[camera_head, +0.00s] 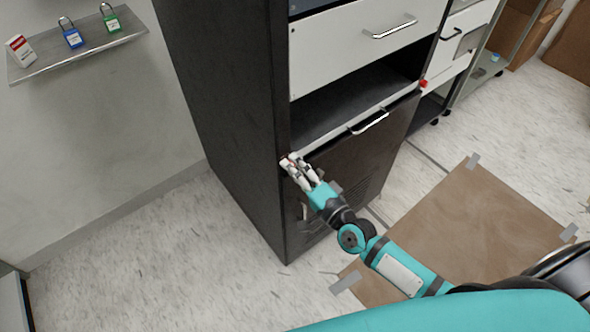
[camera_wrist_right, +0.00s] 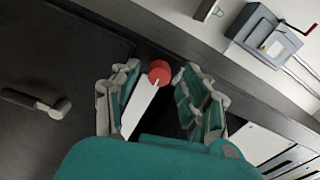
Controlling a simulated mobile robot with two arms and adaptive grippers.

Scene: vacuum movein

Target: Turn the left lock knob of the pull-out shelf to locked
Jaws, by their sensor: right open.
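The pull-out shelf (camera_head: 340,133) has a thin white front edge and a bar handle (camera_head: 370,123), set in a tall dark cabinet. Its left red lock knob (camera_head: 284,161) is mostly hidden by my right gripper (camera_head: 291,161) in the head view. In the right wrist view the red knob (camera_wrist_right: 159,72) lies between the open fingers of my right gripper (camera_wrist_right: 160,82), with a visible gap to the right finger. A white strip runs from the knob towards the palm. The knob's turn position is not clear. The other red knob (camera_head: 423,84) is at the shelf's right end. My left gripper is out of view.
A white drawer (camera_head: 350,50) is above the shelf and a dark door (camera_head: 350,170) below. A wall shelf (camera_head: 85,48) at left holds blue and green padlocks. A taped brown sheet (camera_head: 480,230) covers the floor at right. Floor left of the cabinet is clear.

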